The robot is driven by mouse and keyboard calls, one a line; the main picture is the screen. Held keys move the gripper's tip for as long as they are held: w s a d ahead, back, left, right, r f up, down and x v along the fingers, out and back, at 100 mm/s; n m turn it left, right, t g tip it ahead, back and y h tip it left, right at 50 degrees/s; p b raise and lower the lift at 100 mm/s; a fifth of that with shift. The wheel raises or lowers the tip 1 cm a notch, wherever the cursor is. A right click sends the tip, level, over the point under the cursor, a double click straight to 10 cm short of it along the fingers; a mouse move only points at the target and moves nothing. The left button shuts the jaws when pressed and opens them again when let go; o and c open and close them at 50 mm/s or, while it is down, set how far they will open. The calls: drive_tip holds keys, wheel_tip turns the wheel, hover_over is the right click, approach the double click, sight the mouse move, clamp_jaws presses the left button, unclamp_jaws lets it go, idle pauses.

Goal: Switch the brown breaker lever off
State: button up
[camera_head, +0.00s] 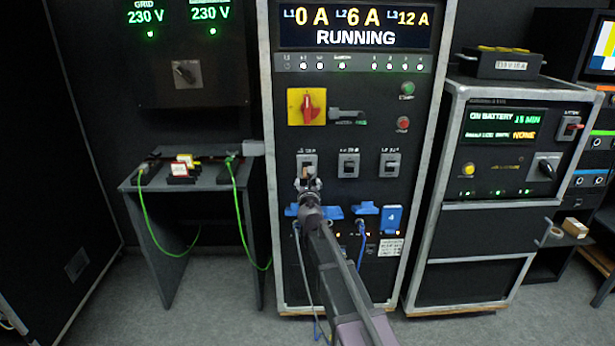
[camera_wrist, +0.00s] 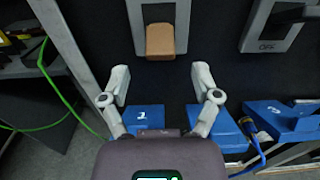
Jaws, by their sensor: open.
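The brown breaker lever (camera_wrist: 160,41) shows in the wrist view at the top middle, on a light plate (camera_wrist: 183,14) on the dark panel. In the head view the lever (camera_head: 307,171) is the leftmost of three breakers on the rack, partly covered by my gripper. My gripper (camera_wrist: 161,76) is open and empty. Its two fingers stand apart, just below the lever in the wrist view, one to each side. No contact with the lever shows. In the head view my gripper (camera_head: 308,184) is in front of the panel at that breaker. Any label under the lever is hidden or unreadable.
Two other breakers stand to the right, a middle one (camera_head: 348,165) and a right one (camera_head: 389,165). Blue covers (camera_wrist: 144,118) and a blue cable (camera_head: 362,240) are below. A red rotary switch (camera_head: 308,107) is above. The display (camera_head: 355,27) reads RUNNING.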

drive_tip(key=shift+w, duration=2.55)
drive_tip(key=shift+c, duration=0.2)
clamp_jaws()
drive_tip(key=shift+w+d+f+t+b, duration=0.15)
drive_tip(key=shift+t+b, duration=0.2)
drive_tip(key=shift+b, duration=0.45)
drive_tip(key=shift+a+f+t+b, duration=0.15)
drive_tip(key=shift+t+b, duration=0.2)
drive_tip(key=shift+b, duration=0.4)
drive_tip(key=shift+t+b, duration=0.3)
drive_tip(key=shift+b, duration=0.25)
drive_tip(key=shift+o, duration=0.2)
unclamp_jaws()
